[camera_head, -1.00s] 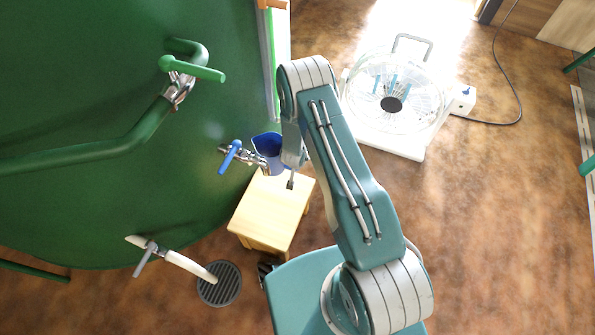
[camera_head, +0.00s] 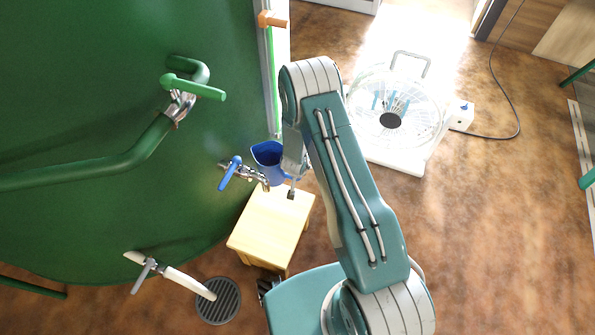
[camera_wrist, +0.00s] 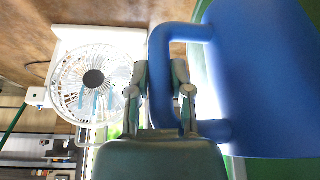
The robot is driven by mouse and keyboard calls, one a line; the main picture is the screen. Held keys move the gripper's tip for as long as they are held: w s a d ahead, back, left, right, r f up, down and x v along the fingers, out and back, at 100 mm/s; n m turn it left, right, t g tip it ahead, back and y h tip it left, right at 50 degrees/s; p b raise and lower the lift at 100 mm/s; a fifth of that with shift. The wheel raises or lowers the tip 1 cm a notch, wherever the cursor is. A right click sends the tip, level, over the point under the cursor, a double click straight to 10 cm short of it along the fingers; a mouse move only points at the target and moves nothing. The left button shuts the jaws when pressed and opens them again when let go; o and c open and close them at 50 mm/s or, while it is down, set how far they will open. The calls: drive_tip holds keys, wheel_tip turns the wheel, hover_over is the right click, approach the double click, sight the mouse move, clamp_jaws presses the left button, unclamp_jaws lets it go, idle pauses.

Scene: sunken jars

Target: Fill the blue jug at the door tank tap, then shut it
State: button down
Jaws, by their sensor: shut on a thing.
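My gripper (camera_wrist: 160,97) is shut on the handle of the blue jug (camera_head: 268,160). The jug's body fills the right of the wrist view (camera_wrist: 265,75). In the head view the jug is upright, its open mouth facing up, above the wooden stool and close to the green tank (camera_head: 90,120). The tap with the blue lever (camera_head: 230,173) is on the tank, just left of the jug, with its metal spout reaching toward the jug's near side. The spout does not appear over the mouth. I cannot tell whether water runs or is in the jug.
A light wooden stool (camera_head: 270,230) stands below the jug. Other taps on the tank have a green lever (camera_head: 193,87) and a grey lever (camera_head: 144,275). A round floor drain (camera_head: 218,300) lies at the bottom. A white fan (camera_head: 391,120) stands at the right, its cord trailing.

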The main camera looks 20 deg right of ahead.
drive_tip(key=s+d+f, duration=0.7)
drive_tip(key=s+d, duration=0.3)
drive_tip(key=d, duration=0.1)
drive_tip(key=s+d+f, duration=0.2)
drive_tip(key=s+f, duration=0.3)
drive_tip(key=s, duration=0.7)
drive_tip(key=w+a+f, duration=0.1)
drive_tip(key=w+a, duration=0.2)
drive_tip(key=a, duration=0.2)
drive_tip(key=w+a+f, duration=0.2)
drive_tip(key=w+a, duration=0.2)
drive_tip(key=a, duration=0.1)
drive_tip(key=w+a+f, duration=0.1)
drive_tip(key=w+a, duration=0.3)
drive_tip(key=a, duration=0.1)
drive_tip(key=shift+w+a+f, duration=0.25)
drive_tip(key=shift+a+f, duration=0.1)
drive_tip(key=shift+f, duration=0.4)
drive_tip(key=shift+c, duration=2.3)
unclamp_jaws()
drive_tip(key=shift+f, duration=0.1)
drive_tip(key=v, duration=1.1)
drive_tip(key=shift+s+r, duration=0.2)
drive_tip(key=shift+r, duration=0.15)
